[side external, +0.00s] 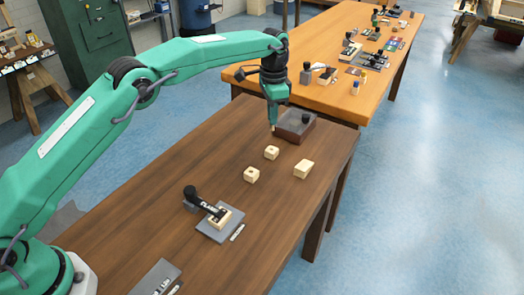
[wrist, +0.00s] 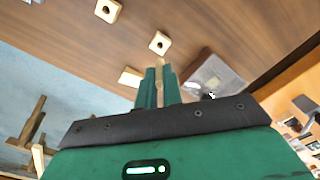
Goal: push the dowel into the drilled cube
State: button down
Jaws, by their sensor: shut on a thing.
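My gripper (side external: 273,120) is shut on a thin pale dowel (wrist: 159,72), which points down from the fingertips. In the side view only the dowel's tip shows. The gripper hangs above the far part of the brown table, beside the dark box. Two pale wooden cubes with a hole in the top stand on the table. One cube (side external: 271,152) is nearer the gripper and also shows in the wrist view (wrist: 159,43). The other cube (side external: 251,174) is closer to my base and shows in the wrist view (wrist: 108,11). The dowel is apart from both cubes.
A plain pale block (side external: 303,169) lies right of the cubes. A dark box with a clear-looking lid (side external: 295,127) stands right beside the gripper. A clamp on a grey plate (side external: 219,222) is nearer my base. An orange bench (side external: 330,65) with tools stands beyond the table.

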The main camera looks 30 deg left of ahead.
aim_at(272, 130)
jog(key=shift+f, duration=0.15)
jog(key=shift+f, duration=2.75)
jog(key=shift+f, duration=1.7)
jog(key=c, duration=1.5)
grip_release()
jog(key=shift+r, duration=0.1)
jog(key=shift+r, duration=3.85)
